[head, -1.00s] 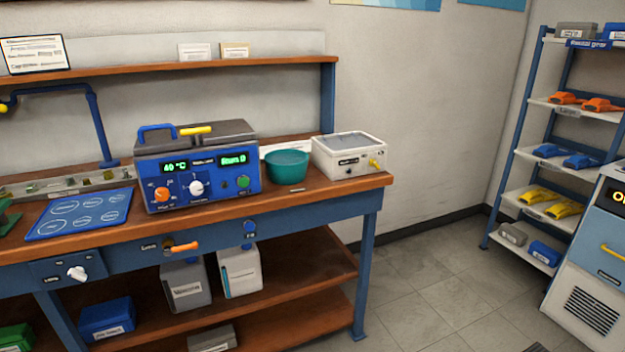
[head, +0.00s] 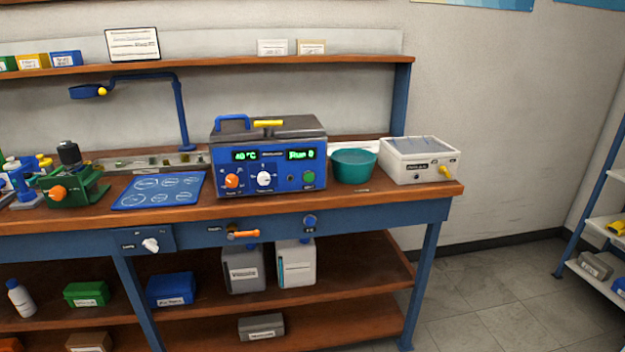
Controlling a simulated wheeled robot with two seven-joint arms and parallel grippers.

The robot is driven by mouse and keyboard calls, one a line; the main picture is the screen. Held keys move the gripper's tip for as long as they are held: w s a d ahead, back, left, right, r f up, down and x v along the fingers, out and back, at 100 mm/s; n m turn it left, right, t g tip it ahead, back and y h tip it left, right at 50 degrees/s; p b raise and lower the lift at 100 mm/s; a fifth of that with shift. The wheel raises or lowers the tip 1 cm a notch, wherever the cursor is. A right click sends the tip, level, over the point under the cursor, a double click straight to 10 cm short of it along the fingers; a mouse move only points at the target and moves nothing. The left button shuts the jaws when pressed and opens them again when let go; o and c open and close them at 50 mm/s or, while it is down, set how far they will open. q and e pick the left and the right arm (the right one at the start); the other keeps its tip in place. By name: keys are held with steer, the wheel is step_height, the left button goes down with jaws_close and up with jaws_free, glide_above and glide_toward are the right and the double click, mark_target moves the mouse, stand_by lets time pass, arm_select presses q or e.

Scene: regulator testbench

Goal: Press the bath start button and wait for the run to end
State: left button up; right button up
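The bath (head: 268,155) is a blue box with a grey lid, standing on the wooden bench. Its lid has a blue handle and a yellow bar. Its left display reads about 40 °C in green; the right display shows a short green word and a digit that I cannot read surely. On its front are an orange knob (head: 232,181), a white knob (head: 264,179) and a round green button (head: 309,177) at the right, below the right display. Neither of my grippers shows in the head view.
A teal bowl (head: 353,165) and a white box with a yellow lever (head: 419,160) stand right of the bath. A blue mat (head: 160,191) and a green fixture (head: 75,186) are at left. An orange handle (head: 243,235) sticks out of the bench front. Floor at right is clear.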

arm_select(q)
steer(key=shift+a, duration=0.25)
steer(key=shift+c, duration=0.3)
